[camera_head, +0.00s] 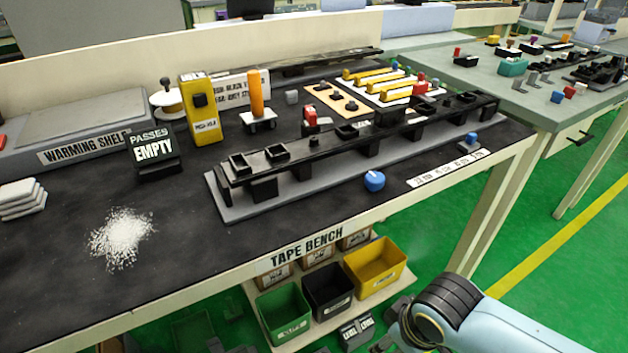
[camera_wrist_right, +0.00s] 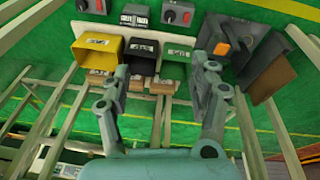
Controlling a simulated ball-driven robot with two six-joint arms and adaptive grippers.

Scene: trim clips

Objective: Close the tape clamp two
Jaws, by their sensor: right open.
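A long black fixture (camera_head: 385,130) with several raised blocks and square sockets lies on a grey base plate (camera_head: 240,209) on the tape bench. A red-topped part (camera_head: 310,117) stands behind it, and another red part (camera_head: 421,82) stands near its far end. No clamp is labelled two that I can read, so I cannot tell which part is tape clamp two. My right gripper (camera_wrist_right: 162,72) is open and empty in the right wrist view, its fingers spread below the bench front, apart from the fixture. My left gripper is not in view.
A blue knob (camera_head: 374,181) sits by the bench's front edge. Green (camera_head: 284,313), black (camera_head: 328,289) and yellow (camera_head: 375,268) bins stand on a low shelf; the yellow bin also shows in the wrist view (camera_wrist_right: 97,52). White grains (camera_head: 121,238) lie on the bench's left. Green floor is open at right.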

